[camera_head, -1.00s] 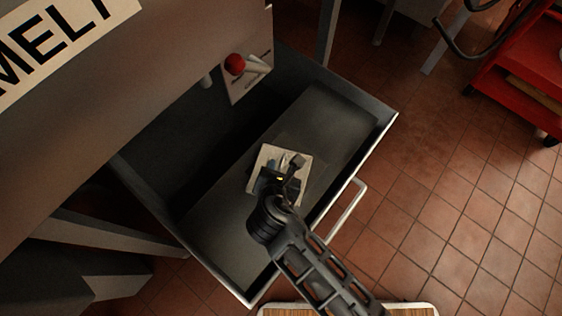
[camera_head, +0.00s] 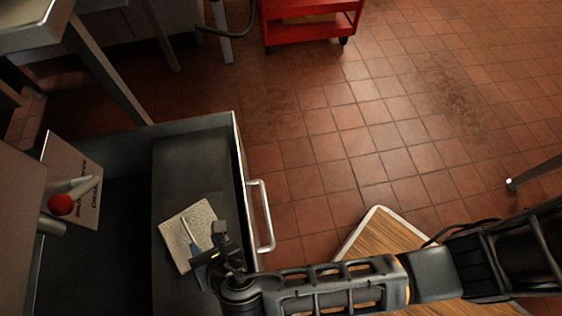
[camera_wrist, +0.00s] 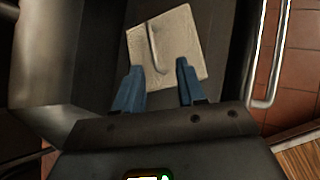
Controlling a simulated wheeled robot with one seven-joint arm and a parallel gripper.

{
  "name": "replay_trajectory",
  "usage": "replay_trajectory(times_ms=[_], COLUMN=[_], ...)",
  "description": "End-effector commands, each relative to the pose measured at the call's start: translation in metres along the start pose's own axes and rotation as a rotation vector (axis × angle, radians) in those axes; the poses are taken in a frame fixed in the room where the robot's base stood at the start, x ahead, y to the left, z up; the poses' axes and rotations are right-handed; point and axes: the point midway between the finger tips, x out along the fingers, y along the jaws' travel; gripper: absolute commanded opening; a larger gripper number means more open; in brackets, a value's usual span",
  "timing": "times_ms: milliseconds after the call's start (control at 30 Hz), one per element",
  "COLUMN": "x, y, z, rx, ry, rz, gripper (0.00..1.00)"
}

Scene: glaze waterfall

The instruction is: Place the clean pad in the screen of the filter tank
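A beige square pad (camera_head: 176,243) with a thin grey raised tab lies on the dark panel inside a pulled-out grey tank (camera_head: 240,150). I take this tank to be the filter tank; I cannot make out a separate screen. The pad also shows in the wrist view (camera_wrist: 185,30), with its tab between the lines of my fingers. My gripper (camera_head: 216,240) is over the pad's right edge. In the wrist view my gripper (camera_wrist: 158,84) has its two blue fingers spread, with nothing between them. I cannot tell the exact gap to the pad.
The tank has a bar handle (camera_head: 262,215) on its front. A label plate (camera_head: 86,205) with a red knob (camera_head: 61,204) is at the left. A wooden-topped surface (camera_head: 390,250) is at lower right. A red cart (camera_head: 310,25) stands at the back. The tiled floor between is clear.

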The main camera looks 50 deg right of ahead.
Motion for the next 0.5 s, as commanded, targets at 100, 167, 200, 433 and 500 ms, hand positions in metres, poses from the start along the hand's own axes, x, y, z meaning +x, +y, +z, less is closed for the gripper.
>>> replay_trajectory(times_ms=[100, 167, 200, 433, 500], x=[-0.008, -0.016, -0.022, -0.07, -0.089], y=[-0.037, -0.055, -0.067, -0.119, -0.132], z=[-0.003, -0.005, -0.004, 0.001, 0.005], rx=[0.194, 0.323, 0.412, 0.93, 1.091], ry=[0.036, 0.057, 0.069, 0.127, 0.139], rz=[0.023, 0.042, 0.055, 0.132, 0.157], gripper=[0.4, 0.4, 0.4, 0.4, 0.4])
